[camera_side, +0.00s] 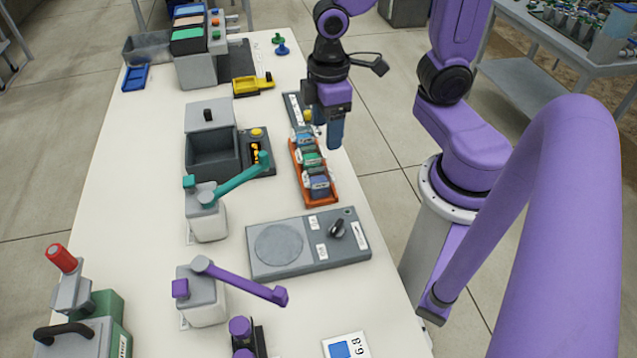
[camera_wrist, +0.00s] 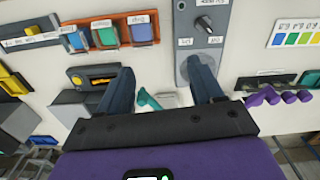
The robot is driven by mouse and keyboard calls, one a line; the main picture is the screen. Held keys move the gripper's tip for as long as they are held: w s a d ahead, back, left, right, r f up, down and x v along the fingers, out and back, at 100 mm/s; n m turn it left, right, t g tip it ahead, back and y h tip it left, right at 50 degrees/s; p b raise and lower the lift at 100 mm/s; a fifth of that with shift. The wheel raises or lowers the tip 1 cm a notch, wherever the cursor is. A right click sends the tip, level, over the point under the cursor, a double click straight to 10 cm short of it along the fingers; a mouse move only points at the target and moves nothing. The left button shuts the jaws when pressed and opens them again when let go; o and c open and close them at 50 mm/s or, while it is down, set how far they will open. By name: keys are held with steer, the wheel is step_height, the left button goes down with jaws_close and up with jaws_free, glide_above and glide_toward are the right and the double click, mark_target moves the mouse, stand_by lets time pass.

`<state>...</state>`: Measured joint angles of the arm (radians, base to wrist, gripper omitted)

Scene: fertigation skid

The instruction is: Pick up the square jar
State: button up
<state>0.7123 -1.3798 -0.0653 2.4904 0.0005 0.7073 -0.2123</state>
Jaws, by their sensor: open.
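Three square-looking jars stand in an orange tray (camera_side: 322,204): a blue one (camera_side: 302,139), a green one (camera_side: 312,159) and a blue-violet one (camera_side: 319,184). Their labels are too small to read, so I cannot tell which is meant by name. In the wrist view the blue jar (camera_wrist: 76,40), green jar (camera_wrist: 108,34) and blue-violet jar (camera_wrist: 142,31) show near the top, beyond the fingertips. My gripper (camera_side: 325,130) is above the table near the tray's far end. In the wrist view my gripper (camera_wrist: 160,68) is open, with nothing between its fingers.
A grey panel with a round plate and black knob (camera_side: 308,243) lies nearer the camera than the tray. Left of the tray are a grey open box (camera_side: 212,157) and a teal-armed device (camera_side: 207,215). A purple-armed device (camera_side: 202,298) stands farther forward. Bare tabletop separates these.

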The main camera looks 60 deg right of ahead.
steer(key=w+d+f, duration=0.2)
steer(key=w, duration=0.1)
steer(key=m, duration=0.1)
glide_toward(319, 179)
steer(key=shift+s+a+f, duration=0.2)
steer(key=shift+a+f, duration=0.35)
steer(key=shift+a, duration=0.15)
steer(key=shift+s+a+f, duration=0.2)
steer(key=shift+a+f, duration=0.4)
steer(key=shift+a, duration=0.1)
steer(key=shift+s+d+f, duration=0.1)
steer(key=shift+d+f, duration=0.05)
steer(key=shift+f, duration=0.7)
steer(key=shift+d+f, duration=0.15)
steer(key=shift+f, duration=1.6)
steer(key=c, duration=0.8)
